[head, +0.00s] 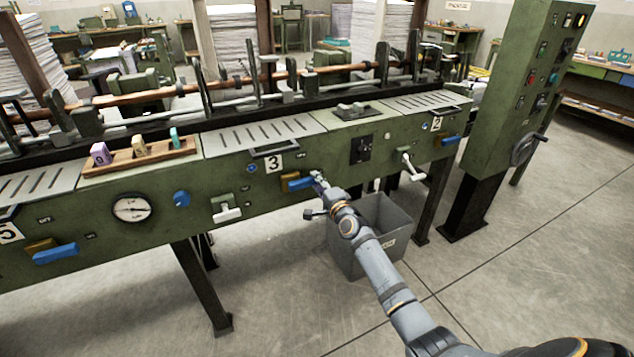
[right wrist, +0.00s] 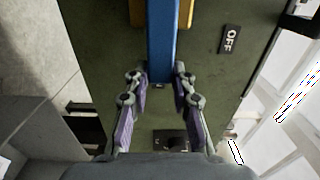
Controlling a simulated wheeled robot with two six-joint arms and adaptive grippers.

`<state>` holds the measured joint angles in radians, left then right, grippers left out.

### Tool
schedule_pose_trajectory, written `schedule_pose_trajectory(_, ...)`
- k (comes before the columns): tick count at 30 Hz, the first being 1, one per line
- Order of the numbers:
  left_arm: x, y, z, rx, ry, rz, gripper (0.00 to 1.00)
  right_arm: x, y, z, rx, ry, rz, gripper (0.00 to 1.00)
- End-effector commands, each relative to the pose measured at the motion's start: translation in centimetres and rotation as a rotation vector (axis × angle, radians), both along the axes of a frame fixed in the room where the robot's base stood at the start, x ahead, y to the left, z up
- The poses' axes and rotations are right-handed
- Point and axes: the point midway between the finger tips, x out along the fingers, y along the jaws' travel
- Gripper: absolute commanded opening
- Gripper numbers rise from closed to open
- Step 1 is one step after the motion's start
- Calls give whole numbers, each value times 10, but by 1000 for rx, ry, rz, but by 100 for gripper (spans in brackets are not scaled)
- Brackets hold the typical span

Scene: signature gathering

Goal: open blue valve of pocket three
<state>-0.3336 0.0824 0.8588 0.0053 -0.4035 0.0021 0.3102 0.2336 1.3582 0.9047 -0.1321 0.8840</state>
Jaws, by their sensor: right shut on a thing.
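The blue valve handle (head: 300,184) of pocket three sits on the green machine front, just below and right of the "3" label (head: 274,163). A yellow-brown part shows behind it. My right gripper (head: 318,179) is at the handle's right end. In the right wrist view the blue handle (right wrist: 162,40) runs down from the top between the two fingers of the right gripper (right wrist: 161,78), which are shut on its end. An "OFF" label (right wrist: 230,39) is beside it. My left gripper is not in view.
A grey bin (head: 345,250) stands on the floor behind my right arm. Similar blue handles are by the "2" label (head: 451,140) and the "5" label (head: 55,253). White levers (head: 412,167) jut from the front. A green control column (head: 510,100) stands at right.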

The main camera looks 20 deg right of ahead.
Motion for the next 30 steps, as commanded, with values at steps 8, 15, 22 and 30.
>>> schedule_pose_trajectory(8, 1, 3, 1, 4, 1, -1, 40, 0, 0, -3, 27, 2, 0, 0)
schedule_pose_trajectory(15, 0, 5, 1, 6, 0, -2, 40, 0, 0, -3, 29, 3, 0, 0)
schedule_pose_trajectory(22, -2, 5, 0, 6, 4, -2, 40, 0, 0, -3, 27, 2, 0, 47)
schedule_pose_trajectory(30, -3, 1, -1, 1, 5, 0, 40, 0, 0, -2, 25, 2, 0, 47)
